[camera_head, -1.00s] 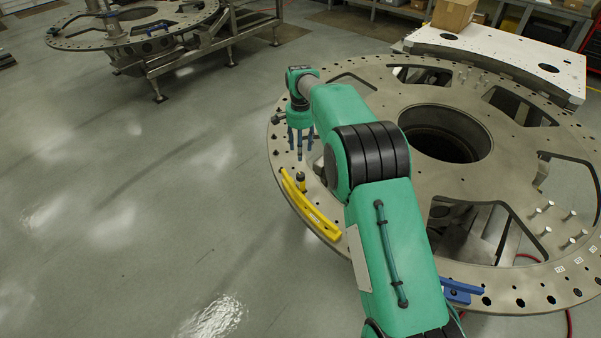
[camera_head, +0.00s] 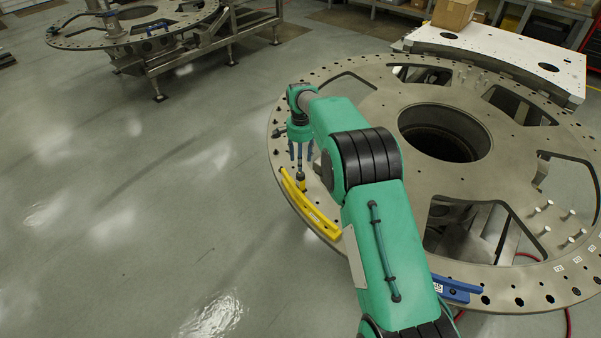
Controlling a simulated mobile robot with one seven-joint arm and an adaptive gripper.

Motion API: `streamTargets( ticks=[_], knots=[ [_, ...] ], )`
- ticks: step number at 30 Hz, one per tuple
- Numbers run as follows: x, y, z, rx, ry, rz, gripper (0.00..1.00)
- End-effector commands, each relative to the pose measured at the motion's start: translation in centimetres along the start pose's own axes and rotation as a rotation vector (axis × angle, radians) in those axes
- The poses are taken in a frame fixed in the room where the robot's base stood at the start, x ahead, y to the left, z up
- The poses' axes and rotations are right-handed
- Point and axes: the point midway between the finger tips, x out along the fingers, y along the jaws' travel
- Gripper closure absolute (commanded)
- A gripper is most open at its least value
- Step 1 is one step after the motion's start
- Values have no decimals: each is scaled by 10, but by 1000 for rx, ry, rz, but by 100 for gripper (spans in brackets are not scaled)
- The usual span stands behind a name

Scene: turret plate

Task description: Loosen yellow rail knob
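The yellow rail (camera_head: 311,208) lies along the left rim of the round turret plate (camera_head: 480,185). Its small knob (camera_head: 300,178), dark on top with a yellowish base, stands upright near the rail's upper end. My gripper (camera_head: 300,168) hangs just above the knob with its blue-green fingers pointing down. The fingers are spread on either side of the knob's top, so the gripper looks open. Whether a finger touches the knob is too small to tell.
A blue rail (camera_head: 456,289) sits on the plate's near rim, partly behind my arm. Loose pins (camera_head: 560,228) stand on the plate at right. A white plate with a cardboard box (camera_head: 453,13) is behind.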

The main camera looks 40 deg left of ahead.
Motion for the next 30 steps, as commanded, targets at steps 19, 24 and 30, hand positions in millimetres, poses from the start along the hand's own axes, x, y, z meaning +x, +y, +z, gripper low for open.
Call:
streamTargets(
  ticks=[19,24,30],
  knots=[
    [77,0,0,0,-1,1,52],
    [79,0,0,0,-1,1,52],
    [78,0,0,0,-1,1,58]
  ],
)
